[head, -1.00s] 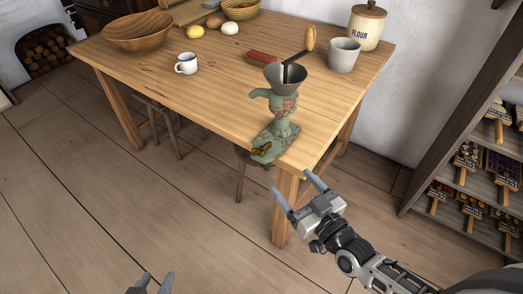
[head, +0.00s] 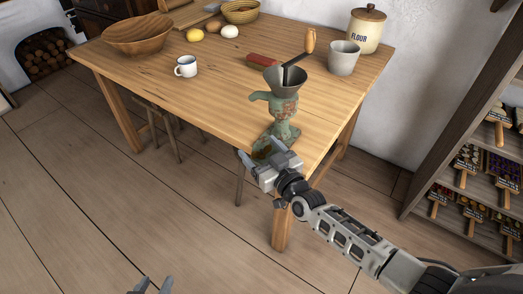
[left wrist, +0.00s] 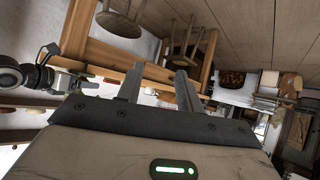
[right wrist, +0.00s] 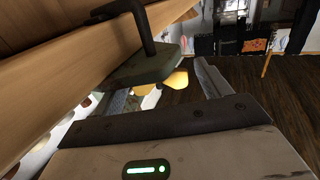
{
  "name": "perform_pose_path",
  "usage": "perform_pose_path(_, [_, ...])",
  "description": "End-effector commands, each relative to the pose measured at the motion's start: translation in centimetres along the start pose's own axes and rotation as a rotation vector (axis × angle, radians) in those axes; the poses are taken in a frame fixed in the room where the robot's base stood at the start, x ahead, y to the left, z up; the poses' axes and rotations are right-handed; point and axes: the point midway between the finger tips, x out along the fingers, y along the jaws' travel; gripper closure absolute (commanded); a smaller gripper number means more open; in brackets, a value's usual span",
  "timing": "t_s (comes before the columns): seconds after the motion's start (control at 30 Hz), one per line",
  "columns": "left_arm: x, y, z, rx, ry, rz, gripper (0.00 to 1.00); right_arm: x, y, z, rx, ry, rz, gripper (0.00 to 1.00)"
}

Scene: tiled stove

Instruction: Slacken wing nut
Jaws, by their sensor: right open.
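The green, rust-spotted grinder (head: 284,112) is clamped at the table's near corner. Its brass wing nut (right wrist: 177,80) shows in the right wrist view below the green clamp plate (right wrist: 150,67), between my right gripper's fingers (right wrist: 163,88). I cannot tell whether they touch it. My right gripper (head: 261,149) is open at the grinder's clamp and mostly hides the wing nut in the head view. My left gripper (head: 154,284) is open and empty, low over the floor at the bottom edge; its spread fingers also show in the left wrist view (left wrist: 160,85).
The wooden table (head: 215,85) holds a bowl (head: 138,35), a white mug (head: 186,66), a grey cup (head: 344,58) and a flour jar (head: 366,30). A stool (head: 165,120) stands under it. A shelf (head: 470,150) is at right. The floor in front is clear.

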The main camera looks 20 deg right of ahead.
Motion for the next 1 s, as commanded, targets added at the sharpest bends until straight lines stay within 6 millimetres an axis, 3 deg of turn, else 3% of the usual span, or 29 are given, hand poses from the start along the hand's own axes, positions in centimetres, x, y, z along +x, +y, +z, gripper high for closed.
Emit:
perform_pose_path(0.13, [0.0,0.0,0.0,-0.001,-0.001,0.000,0.64,0.0,0.0,0.0,0.000,0.000,0.000,0.24])
perform_pose_path(0.17, [-0.1,0.0,0.0,-0.001,-0.001,0.000,0.64,0.0,0.0,0.0,0.000,0.000,0.000,0.29])
perform_pose_path(0.3, [-0.1,0.0,0.0,-0.002,-0.001,0.000,0.64,0.0,0.0,0.0,0.000,0.000,0.000,0.68])
perform_pose_path(0.53, [0.4,0.0,0.7,-0.007,0.001,0.002,0.64,0.0,0.1,0.2,-0.006,0.004,-0.027,0.68])
perform_pose_path(1.0, [2.2,0.8,2.0,-0.085,0.076,0.040,0.64,0.0,0.0,0.2,-0.006,0.006,-0.293,0.68])
